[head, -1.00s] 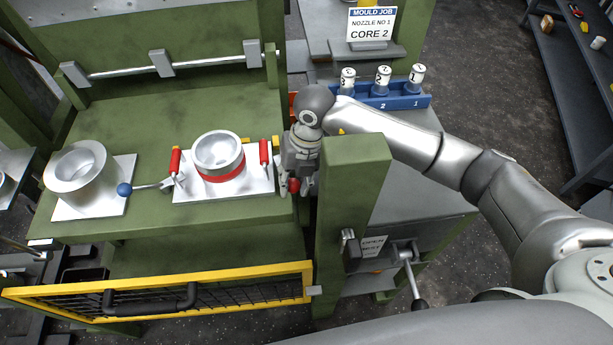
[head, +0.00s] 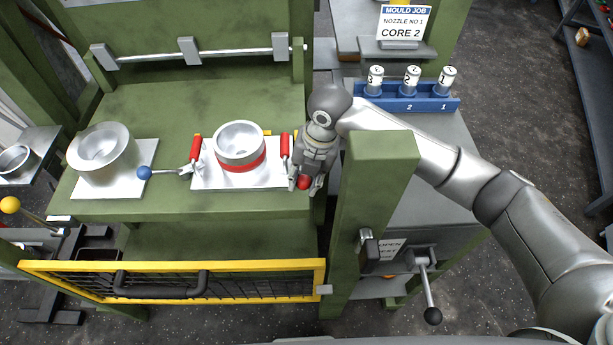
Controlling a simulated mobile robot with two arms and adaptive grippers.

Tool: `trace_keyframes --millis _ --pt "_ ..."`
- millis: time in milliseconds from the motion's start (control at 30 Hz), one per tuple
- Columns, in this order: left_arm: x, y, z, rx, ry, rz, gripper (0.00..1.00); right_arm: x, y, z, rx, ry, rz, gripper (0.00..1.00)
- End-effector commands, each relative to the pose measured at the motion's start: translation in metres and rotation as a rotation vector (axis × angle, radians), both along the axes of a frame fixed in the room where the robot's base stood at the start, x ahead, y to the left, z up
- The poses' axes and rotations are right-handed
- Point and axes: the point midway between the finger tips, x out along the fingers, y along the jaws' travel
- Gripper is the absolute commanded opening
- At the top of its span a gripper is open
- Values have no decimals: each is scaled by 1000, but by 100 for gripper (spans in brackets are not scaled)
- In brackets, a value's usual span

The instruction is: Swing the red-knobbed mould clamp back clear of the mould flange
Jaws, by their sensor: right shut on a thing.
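The red-knobbed mould clamp shows as a red knob (head: 304,182) at the right end of the white mould plate (head: 225,178). My right gripper (head: 305,178) points down over it and is shut on the knob; the clamp's arm is largely hidden behind the gripper. The mould (head: 240,147) is a silver cup with a red band, standing on the plate between two red upright handles (head: 197,148). A blue-knobbed clamp (head: 146,173) lies at the plate's left side. My left gripper is not in view.
A silver flanged part (head: 102,150) stands on a plate at left. A green post (head: 370,210) rises just right of my gripper. The yellow-framed guard (head: 170,266) crosses the front. A blue rack (head: 410,103) holds labelled bottles behind the post.

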Motion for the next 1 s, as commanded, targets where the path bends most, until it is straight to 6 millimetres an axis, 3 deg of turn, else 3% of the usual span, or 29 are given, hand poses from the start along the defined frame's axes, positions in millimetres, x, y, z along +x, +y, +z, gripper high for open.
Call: trace_keyframes --millis 100,467,633,1000 --pt "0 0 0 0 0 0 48 2 1 2 5 -6 -2 40" --pt "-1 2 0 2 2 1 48 1 0 5 3 -4 -1 40" --pt "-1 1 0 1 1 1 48 1 -5 28 3 -7 0 40" --pt "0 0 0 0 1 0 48 -3 -18 101 3 -7 -1 40"
